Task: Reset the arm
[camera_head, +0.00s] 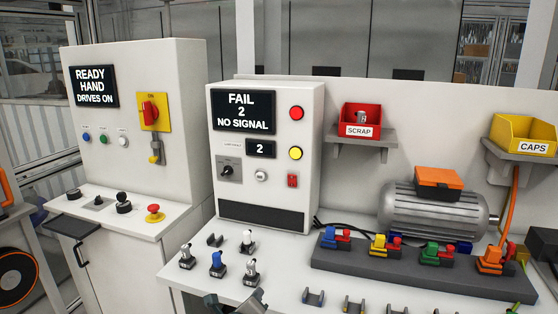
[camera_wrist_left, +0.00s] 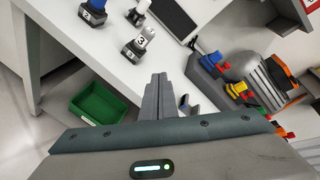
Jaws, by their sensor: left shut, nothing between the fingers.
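My left gripper (camera_head: 255,296) shows only partly at the bottom edge of the head view, over the front of the white bench (camera_head: 180,273). In the left wrist view its two grey fingers (camera_wrist_left: 158,78) are together, with nothing between them. A white-topped sensor marked 3 (camera_wrist_left: 138,46) stands on the bench beyond the fingertips, apart from them. It also shows in the head view (camera_head: 251,271). A blue sensor (camera_head: 217,263) and other white ones (camera_head: 186,256) stand upright close by. My right gripper is not in view.
A tester (camera_head: 265,155) reads "FAIL 2 NO SIGNAL". A cabinet (camera_head: 135,140) reads "READY HAND DRIVES ON". A motor (camera_head: 440,212) stands behind a grey rail of coloured connectors (camera_head: 420,278). A red scrap bin (camera_head: 361,117) and yellow caps bin (camera_head: 524,135) sit on shelves. A green crate (camera_wrist_left: 98,102) is below the bench.

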